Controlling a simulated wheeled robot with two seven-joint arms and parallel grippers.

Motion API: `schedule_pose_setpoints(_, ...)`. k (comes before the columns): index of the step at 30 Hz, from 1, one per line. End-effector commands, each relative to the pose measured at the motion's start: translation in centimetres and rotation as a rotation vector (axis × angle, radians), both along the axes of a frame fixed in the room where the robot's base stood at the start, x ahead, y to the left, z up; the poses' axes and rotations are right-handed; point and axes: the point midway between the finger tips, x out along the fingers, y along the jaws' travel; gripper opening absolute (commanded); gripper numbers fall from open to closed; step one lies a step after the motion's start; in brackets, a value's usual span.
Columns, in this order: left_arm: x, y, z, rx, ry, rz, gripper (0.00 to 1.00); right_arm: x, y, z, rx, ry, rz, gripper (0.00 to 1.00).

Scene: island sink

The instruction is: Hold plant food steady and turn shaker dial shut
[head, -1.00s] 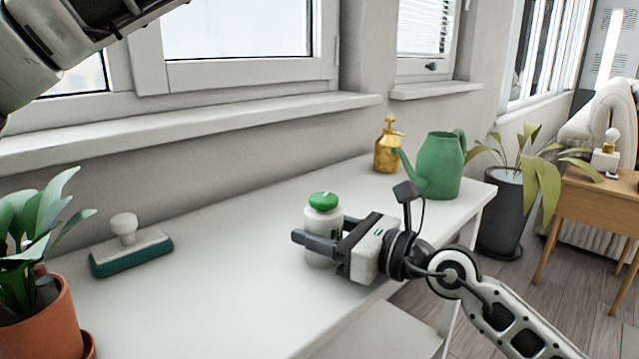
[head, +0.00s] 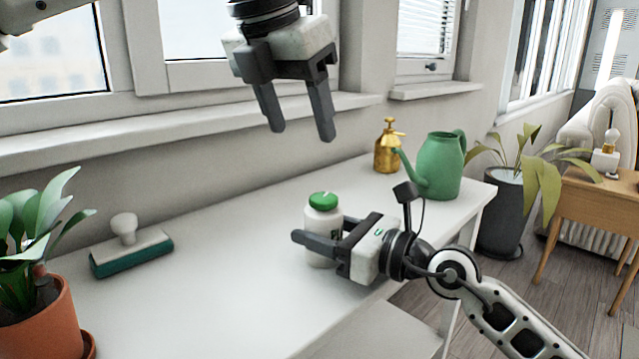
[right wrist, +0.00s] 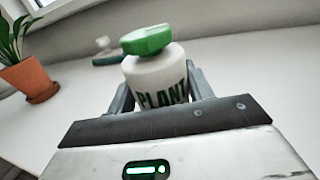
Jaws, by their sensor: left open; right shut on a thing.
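The plant food is a white bottle (head: 322,222) with a green dial (head: 323,200) on top, upright on the white table. It also shows in the right wrist view (right wrist: 155,78), where part of its label reads "PLANT" and its green dial (right wrist: 147,39) is uncovered. My right gripper (head: 318,246) is shut on the bottle, one finger on each side of its body. My left gripper (head: 301,132) is open and empty, fingers pointing down, in the air above the bottle and clear of the dial.
A brush with a white knob (head: 131,245) lies to the left on the table (head: 220,290). A potted plant (head: 42,310) stands at the near left. A brass sprayer (head: 388,148) and a green watering can (head: 441,166) stand behind the bottle, to the right. The table's middle is clear.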

Motion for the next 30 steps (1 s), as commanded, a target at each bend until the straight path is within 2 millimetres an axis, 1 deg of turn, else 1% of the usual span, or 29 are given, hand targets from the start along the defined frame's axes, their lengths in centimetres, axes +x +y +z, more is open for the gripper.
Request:
schedule_pose_setpoints(9, 1.8, -1.5, -5.8, 0.0, 0.004, -0.006, 0.59, 0.0, 0.0, 0.0, 0.0, 0.0, 0.0, 0.26)
schedule_pose_setpoints(15, 2.9, -2.2, -8.8, -0.002, 0.003, -0.006, 0.59, 0.0, 0.0, 0.0, 0.0, 0.0, 0.0, 0.26)
schedule_pose_setpoints(18, 3.2, -2.4, -9.6, -0.003, 0.002, -0.006, 0.59, 0.0, 0.0, 0.0, 0.0, 0.0, 0.0, 0.26)
schedule_pose_setpoints(21, 3.3, -2.5, -10.1, -0.003, 0.001, -0.006, 0.59, 0.0, 0.0, 0.0, 0.0, 0.0, 0.0, 0.26)
schedule_pose_setpoints(29, 3.4, -2.6, -10.2, -0.004, 0.0, -0.006, 0.59, 0.0, 0.0, 0.0, 0.0, 0.0, 0.0, 0.26)
schedule_pose_setpoints(30, 3.4, -2.6, -10.2, -0.004, 0.0, -0.006, 0.56, 0.0, 0.0, 0.0, 0.0, 0.0, 0.0, 0.26)
